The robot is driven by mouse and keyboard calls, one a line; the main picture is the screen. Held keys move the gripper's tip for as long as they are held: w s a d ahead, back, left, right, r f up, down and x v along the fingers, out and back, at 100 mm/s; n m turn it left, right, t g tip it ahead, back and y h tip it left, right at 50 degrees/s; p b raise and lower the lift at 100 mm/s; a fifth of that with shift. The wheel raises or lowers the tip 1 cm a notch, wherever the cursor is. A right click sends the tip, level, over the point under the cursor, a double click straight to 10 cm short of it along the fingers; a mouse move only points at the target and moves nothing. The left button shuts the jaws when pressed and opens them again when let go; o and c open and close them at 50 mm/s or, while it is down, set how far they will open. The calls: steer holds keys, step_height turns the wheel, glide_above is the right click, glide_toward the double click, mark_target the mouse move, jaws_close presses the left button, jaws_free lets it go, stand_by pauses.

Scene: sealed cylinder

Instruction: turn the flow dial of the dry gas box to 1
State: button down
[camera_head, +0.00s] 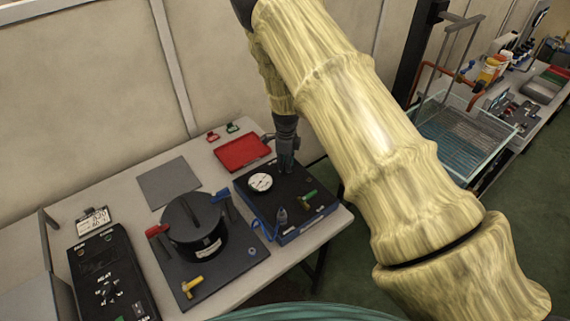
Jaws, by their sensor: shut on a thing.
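The box with a black top and blue sides (300,234), which looks like the dry gas box, stands at the right end of the table. It carries a round white gauge (260,182), a green-handled valve (308,197) and a blue hose (262,230). My gripper (286,170) points down at the back of the box, right of the gauge. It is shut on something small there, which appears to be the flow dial. The fingers hide the dial, so its setting cannot be read.
A black cylinder (193,228) with red, blue and yellow handles around it stands left of the box. A red tray (240,153) lies behind. A black control panel (108,272) is at far left. A grey mat (169,184) lies bare.

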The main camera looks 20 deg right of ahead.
steer(key=n+b, duration=0.2)
steer(key=n, duration=0.2)
steer(key=shift+d+f, duration=0.1)
steer(key=shift+f, duration=0.05)
steer(key=n+b, duration=0.2)
steer(key=n, duration=0.2)
steer(key=shift+n, duration=0.4)
steer(key=n+b, duration=0.2)
steer(key=n, duration=0.2)
steer(key=shift+d+n, duration=0.1)
steer(key=shift+n, duration=0.2)
steer(key=n+b, duration=0.1)
steer(key=n, duration=0.3)
steer(key=shift+w+r, duration=0.1)
steer(key=shift+r, duration=0.1)
steer(key=n+b, duration=0.1)
steer(key=n, duration=0.7)
steer(key=shift+n, duration=0.3)
steer(key=n, duration=0.4)
steer(key=shift+r+b, duration=0.1)
steer(key=shift+b, duration=0.2)
steer(key=shift+a+n, duration=0.2)
steer(key=shift+n, duration=2.2)
